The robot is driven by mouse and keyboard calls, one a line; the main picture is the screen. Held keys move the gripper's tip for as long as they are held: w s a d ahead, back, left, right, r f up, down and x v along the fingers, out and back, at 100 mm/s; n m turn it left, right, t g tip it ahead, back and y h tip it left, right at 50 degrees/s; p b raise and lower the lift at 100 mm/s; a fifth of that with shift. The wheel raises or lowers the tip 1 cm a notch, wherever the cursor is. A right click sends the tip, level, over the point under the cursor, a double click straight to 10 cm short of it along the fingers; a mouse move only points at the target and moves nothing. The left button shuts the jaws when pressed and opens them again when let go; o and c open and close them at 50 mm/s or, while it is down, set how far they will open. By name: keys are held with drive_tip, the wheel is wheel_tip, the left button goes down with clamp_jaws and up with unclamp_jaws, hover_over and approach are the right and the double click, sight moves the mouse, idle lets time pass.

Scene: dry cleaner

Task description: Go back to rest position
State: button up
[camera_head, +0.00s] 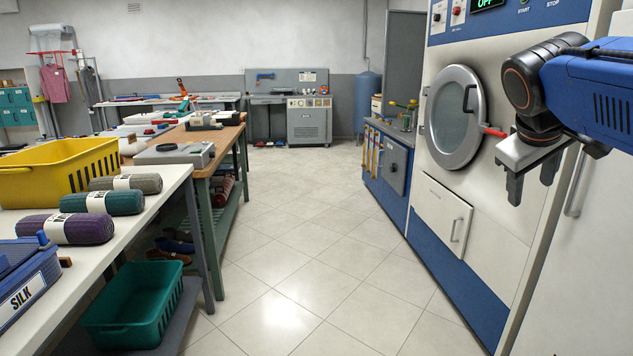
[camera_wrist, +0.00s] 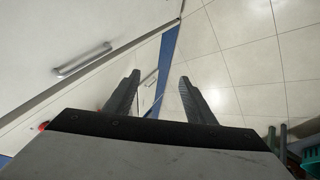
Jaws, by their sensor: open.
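My gripper (camera_head: 532,186) shows at the right of the head view, hanging from my blue and black arm with its fingers pointing down. It is in front of the large white and blue machine (camera_head: 542,200) with the round door (camera_head: 455,118). In the wrist view, the two dark fingers of my gripper (camera_wrist: 155,92) are spread apart with nothing between them. Below them are the pale tiled floor and the lower front of the machine.
At left, a white table (camera_head: 140,185) bears a yellow basket (camera_head: 60,172) and rolled towels in grey, teal and purple. A green basket (camera_head: 130,325) sits on its lower shelf. The tiled floor aisle (camera_head: 300,240) is clear.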

drive_tip(key=s+a+f+y, duration=0.2)
drive_tip(key=s+a+f, duration=0.2)
drive_tip(key=f, duration=0.5)
drive_tip(key=s+a+f+m+y, duration=0.1)
drive_tip(key=s+a+f, duration=0.4)
drive_tip(key=f, duration=0.4)
drive_tip(key=s+a+f+m+y, duration=0.1)
drive_tip(key=s+a+f, duration=0.3)
drive_tip(key=f, duration=0.5)
drive_tip(key=shift+s+a+f+g+y, duration=0.35)
drive_tip(key=shift+s+y, duration=0.45)
drive_tip(key=shift+s, duration=0.35)
